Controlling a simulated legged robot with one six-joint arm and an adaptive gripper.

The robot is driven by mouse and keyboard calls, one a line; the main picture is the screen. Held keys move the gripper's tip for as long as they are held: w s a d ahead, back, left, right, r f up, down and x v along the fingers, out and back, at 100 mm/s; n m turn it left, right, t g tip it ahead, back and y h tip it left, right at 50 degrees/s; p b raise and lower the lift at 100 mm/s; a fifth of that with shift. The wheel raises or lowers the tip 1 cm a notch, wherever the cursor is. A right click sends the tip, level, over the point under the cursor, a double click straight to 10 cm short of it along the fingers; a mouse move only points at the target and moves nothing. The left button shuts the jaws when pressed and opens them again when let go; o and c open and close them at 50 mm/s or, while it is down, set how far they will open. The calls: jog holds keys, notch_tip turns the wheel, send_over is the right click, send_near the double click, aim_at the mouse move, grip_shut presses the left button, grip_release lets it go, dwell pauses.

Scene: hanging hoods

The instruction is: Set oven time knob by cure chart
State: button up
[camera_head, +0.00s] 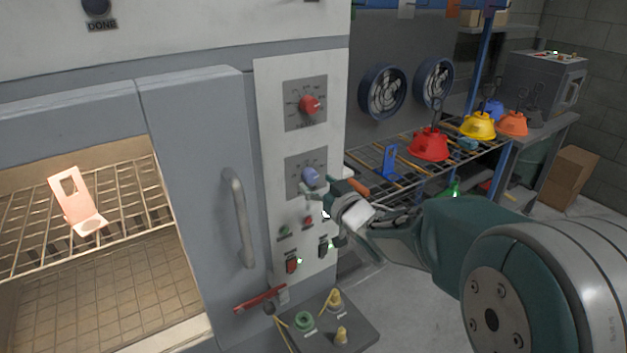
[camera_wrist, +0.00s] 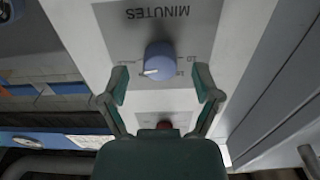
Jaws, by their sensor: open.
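The blue time knob (camera_head: 309,176) is the lower dial on the oven's light control panel (camera_head: 272,150). In the wrist view the knob (camera_wrist: 159,60) shows upside down under the word MINUTES, its white pointer mark towards the picture's lower left. The scale figures are too small to read surely. My gripper (camera_head: 320,208) is open in front of the panel, close to the knob. In the wrist view its two fingers (camera_wrist: 160,84) stand apart, one on each side of the knob, with no clear contact. I cannot make out a cure chart.
A red knob (camera_head: 309,105) sits above the blue one. Small buttons and switches (camera_head: 292,265) lie below. The oven door (camera_head: 195,180) has a vertical handle; a pink bracket (camera_head: 77,203) stands on the oven rack. Coloured hoods (camera_head: 428,146) sit on a wire rack at right.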

jog(key=shift+x, duration=0.9)
jog(key=shift+s, duration=0.1)
grip_shut()
